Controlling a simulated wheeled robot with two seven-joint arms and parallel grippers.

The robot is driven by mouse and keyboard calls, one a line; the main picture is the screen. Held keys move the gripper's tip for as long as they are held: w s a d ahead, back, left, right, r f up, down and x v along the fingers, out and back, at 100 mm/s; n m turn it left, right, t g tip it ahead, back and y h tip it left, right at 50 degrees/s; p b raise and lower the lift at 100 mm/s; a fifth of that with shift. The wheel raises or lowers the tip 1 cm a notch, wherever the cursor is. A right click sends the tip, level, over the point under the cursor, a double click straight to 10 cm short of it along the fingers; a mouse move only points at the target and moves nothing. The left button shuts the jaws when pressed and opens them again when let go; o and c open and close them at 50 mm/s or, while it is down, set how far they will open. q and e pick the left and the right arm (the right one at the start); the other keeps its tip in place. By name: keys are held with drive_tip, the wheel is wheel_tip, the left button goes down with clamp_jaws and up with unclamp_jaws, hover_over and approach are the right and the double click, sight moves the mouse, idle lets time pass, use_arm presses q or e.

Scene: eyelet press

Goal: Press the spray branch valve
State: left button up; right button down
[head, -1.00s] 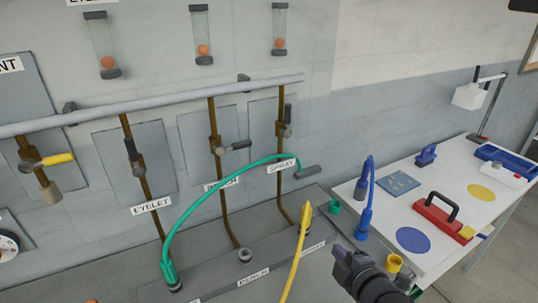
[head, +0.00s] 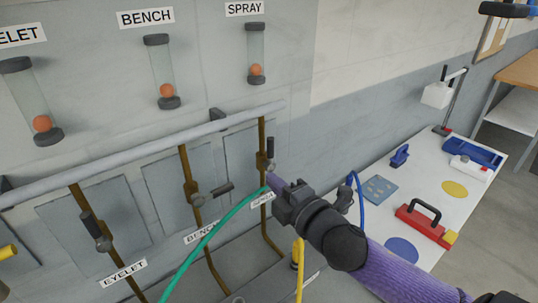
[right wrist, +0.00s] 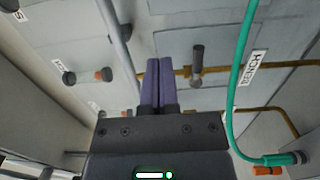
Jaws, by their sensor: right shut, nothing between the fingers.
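The spray branch valve (head: 264,160) sits on the rightmost brown pipe, its dark handle upright. The SPRAY label (head: 262,200) is below it. My right gripper (head: 272,180) comes in from the right, its purple fingers shut and empty, with the tips just below and beside the valve. I cannot tell whether they touch it. My left gripper is not in view.
A green hose (head: 215,230) arches just left of my right fingertips. The bench valve (head: 195,190) is further left, its handle sideways. A grey header pipe (head: 150,148) runs above. A white table (head: 425,180) at right holds a red toolbox (head: 425,222) and other items.

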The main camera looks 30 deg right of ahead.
sight(270, 154)
drive_tip(key=w+d, duration=0.3)
drive_tip(key=w, duration=0.4)
drive_tip(key=shift+w+d+p, duration=0.35)
drive_tip(key=shift+d+r+m+p, duration=0.15)
drive_tip(key=shift+d+m+p, duration=0.15)
drive_tip(key=shift+m+p, duration=0.35)
